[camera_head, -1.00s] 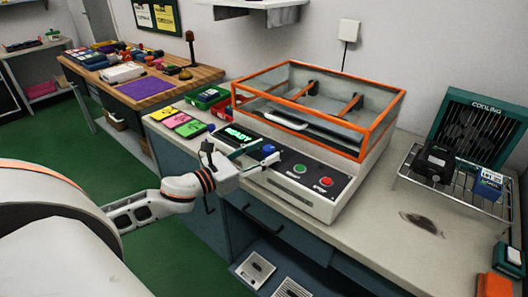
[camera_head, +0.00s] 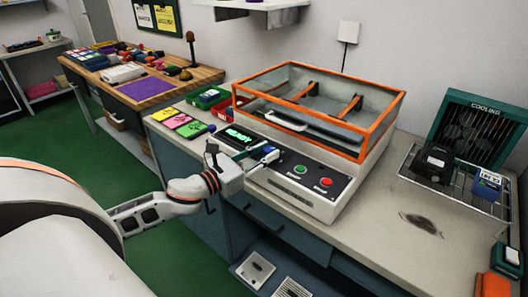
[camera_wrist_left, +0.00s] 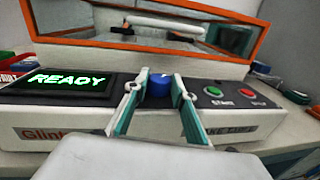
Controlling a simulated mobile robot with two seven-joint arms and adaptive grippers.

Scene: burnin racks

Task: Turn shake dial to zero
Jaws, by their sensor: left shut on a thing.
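The blue shake dial (camera_wrist_left: 158,86) sits on the machine's dark front panel, between the READY display (camera_wrist_left: 68,81) and the green button (camera_wrist_left: 213,91). In the wrist view, my left gripper (camera_wrist_left: 161,77) has one teal-padded finger on each side of the dial and is shut on it. In the head view, the left gripper (camera_head: 264,158) reaches the panel from the left and mostly covers the dial. The dial's marks are too small to read. My right gripper is in neither view.
The orange-framed clear lid (camera_head: 365,135) rises behind the panel. A red button (camera_head: 326,182) is right of the green one. A wire rack (camera_head: 458,189) with a dark device stands at the right. Colored cards (camera_head: 182,122) lie left of the machine.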

